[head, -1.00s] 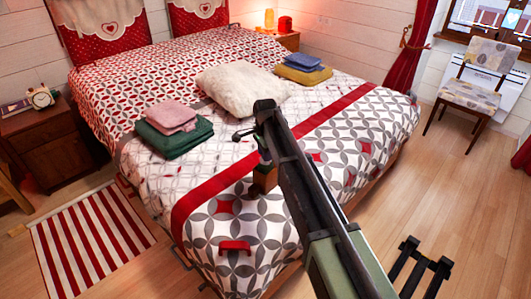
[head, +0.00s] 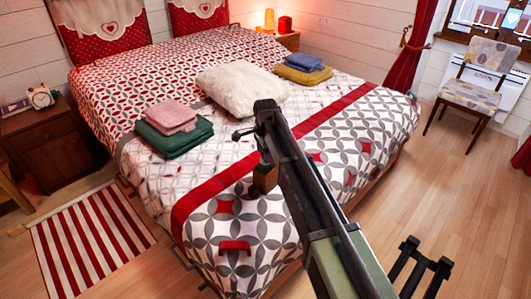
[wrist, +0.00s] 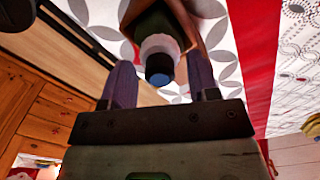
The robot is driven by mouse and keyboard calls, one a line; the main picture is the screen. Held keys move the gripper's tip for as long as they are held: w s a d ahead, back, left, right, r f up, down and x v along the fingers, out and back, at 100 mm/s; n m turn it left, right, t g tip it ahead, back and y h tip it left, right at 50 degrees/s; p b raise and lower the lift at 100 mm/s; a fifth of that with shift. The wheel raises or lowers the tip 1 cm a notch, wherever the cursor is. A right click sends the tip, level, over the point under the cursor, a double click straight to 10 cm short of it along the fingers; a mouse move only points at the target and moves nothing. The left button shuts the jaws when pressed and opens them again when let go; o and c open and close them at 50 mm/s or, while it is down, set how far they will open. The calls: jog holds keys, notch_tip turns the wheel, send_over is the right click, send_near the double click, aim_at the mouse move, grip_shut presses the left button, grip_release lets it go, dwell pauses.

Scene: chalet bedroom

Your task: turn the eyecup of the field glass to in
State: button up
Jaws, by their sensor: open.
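In the head view the holder (head: 264,180) is on the bed, and my arm hides most of the field glass. My gripper (wrist: 162,78) is open, with one finger on each side of the eyecup end. I cannot tell whether the fingers touch it.
The bed (head: 215,225) has a red-striped patterned cover. A red object (head: 235,246) lies near its foot edge. Folded green and pink cloths (head: 175,135), a white cushion (head: 240,85) and blue and yellow cloths (head: 304,68) lie farther back.

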notch_tip(320, 180, up, 11)
jog(key=p, duration=1.1)
jog(key=shift+f, duration=0.1)
